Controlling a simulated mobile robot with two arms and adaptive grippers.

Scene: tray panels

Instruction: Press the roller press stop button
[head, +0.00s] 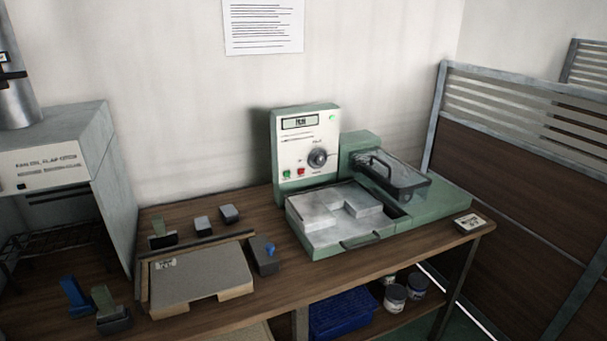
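A green bench machine (448,199) stands on the wooden bench against the wall. It looks like the roller press. Its upright white control panel (296,149) has a small display (300,122), a dark round knob (317,158) and a lit green lamp (332,117). A red button (300,171) sits low on the panel, just right of a green button (286,173). The button labels are too small to read. Metal blocks (363,204) lie on the machine's front bed, and a clear cover with a dark handle (392,174) is at its right. Neither gripper is in view.
A grey cabinet-like machine (52,152) stands at the left. A blue crate (345,312) and jars sit below. A partition (510,160) bounds the right.

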